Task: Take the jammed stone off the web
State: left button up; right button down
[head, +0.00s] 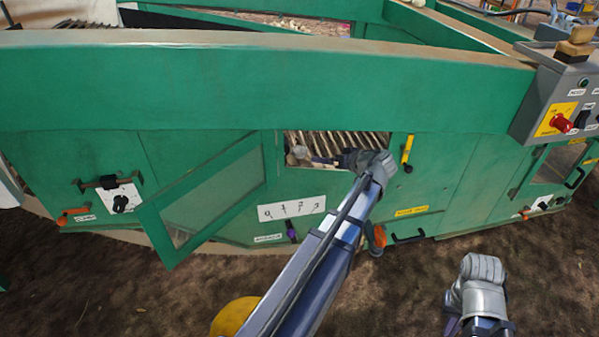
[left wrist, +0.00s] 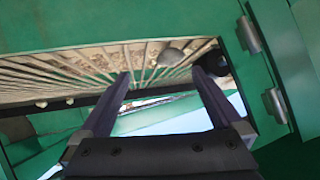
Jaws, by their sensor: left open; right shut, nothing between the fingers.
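The jammed stone (head: 300,152) is a pale grey rounded lump at the left of the hatch opening. It lies against the web (head: 345,140), a row of slanted bars. In the left wrist view the stone (left wrist: 171,57) sits at the bars of the web (left wrist: 75,62), just beyond the fingertips and between their lines. My left gripper (left wrist: 161,76) is open and empty, reaching through the hatch; in the head view its fingers (head: 322,160) point left at the stone. My right gripper (head: 453,325) is shut, low at the right outside the machine, and partly hidden.
The mesh hatch door (head: 205,192) hangs open to the left. A control box (head: 565,100) stands at far right. Hinges (left wrist: 249,34) show beside the opening.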

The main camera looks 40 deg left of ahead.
pick_arm(q)
jog(key=n+y+b, duration=0.1)
jog(key=y+b, duration=0.1)
send_near(303, 151)
jog(key=shift+x, duration=1.15)
jog(key=shift+n, duration=0.3)
jog(key=shift+b+x, duration=1.65)
jog(key=shift+x, duration=2.1)
jog(key=shift+a+f, duration=0.2)
jog(key=shift+a, duration=0.1)
pick_arm(e)
notch_tip(303, 151, down, 7)
pick_arm(q)
jog(key=shift+c, duration=0.4)
jog(key=c, duration=1.5)
